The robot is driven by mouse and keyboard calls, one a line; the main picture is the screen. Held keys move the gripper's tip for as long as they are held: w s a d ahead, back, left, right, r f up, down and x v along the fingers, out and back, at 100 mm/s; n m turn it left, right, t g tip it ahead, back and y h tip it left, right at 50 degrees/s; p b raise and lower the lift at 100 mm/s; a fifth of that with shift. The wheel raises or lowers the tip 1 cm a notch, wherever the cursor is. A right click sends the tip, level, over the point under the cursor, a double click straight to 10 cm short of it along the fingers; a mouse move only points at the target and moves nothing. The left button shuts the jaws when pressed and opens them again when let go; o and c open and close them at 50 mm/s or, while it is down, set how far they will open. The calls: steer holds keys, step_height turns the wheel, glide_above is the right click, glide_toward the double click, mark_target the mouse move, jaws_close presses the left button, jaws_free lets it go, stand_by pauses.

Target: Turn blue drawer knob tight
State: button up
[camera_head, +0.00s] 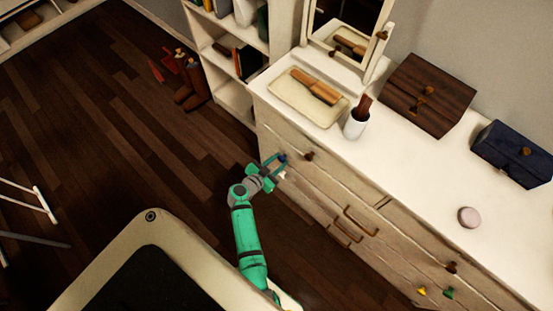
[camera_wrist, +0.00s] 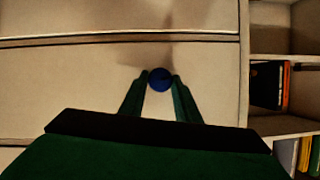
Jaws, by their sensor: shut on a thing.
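How far the knob is screwed in cannot be told.
The dresser top (camera_head: 420,170) holds a tray (camera_head: 290,104) with a brush, a white cup (camera_head: 357,120), a wooden box (camera_head: 428,92) and a dark blue box (camera_head: 514,152). A bookshelf (camera_head: 234,100) stands to the left. Boots (camera_head: 190,85) stand on the open floor.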

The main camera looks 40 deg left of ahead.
steer(key=m+y, duration=0.2)
steer(key=m, duration=0.1)
steer(key=shift+w+d+r+m+t, duration=0.2)
steer(key=shift+m+t, duration=0.1)
steer(key=m+y, duration=0.1)
steer(key=m, duration=0.1)
steer(key=m+t+y, duration=0.1)
steer(key=shift+w+d+f+m, duration=0.15)
steer(key=shift+f+m, duration=0.05)
steer(key=shift+m, duration=0.2)
steer(key=shift+s+f+m+t+y, duration=0.2)
steer(key=shift+m+t+y, duration=0.1)
steer(key=shift+m+y, duration=0.4)
steer(key=shift+w+d+m+t, duration=0.15)
steer(key=shift+m+t, duration=0.35)
steer(key=shift+m, duration=0.6)
steer(key=shift+d+f+m+t, duration=0.15)
steer(key=shift+m+t, duration=0.15)
steer(key=shift+m, duration=0.4)
steer(key=m, duration=0.2)
steer(key=m+t, duration=0.1)
steer(key=shift+a+f, duration=0.2)
steer(key=shift+f, duration=0.05)
steer(key=shift+s+a+f+m+t, duration=0.1)
steer(key=shift+m+t, duration=0.3)
steer(key=shift+m, duration=0.7)
steer(key=shift+s+f+m+t, duration=0.1)
steer(key=shift+m+t, duration=0.3)
steer(key=shift+m, duration=0.7)
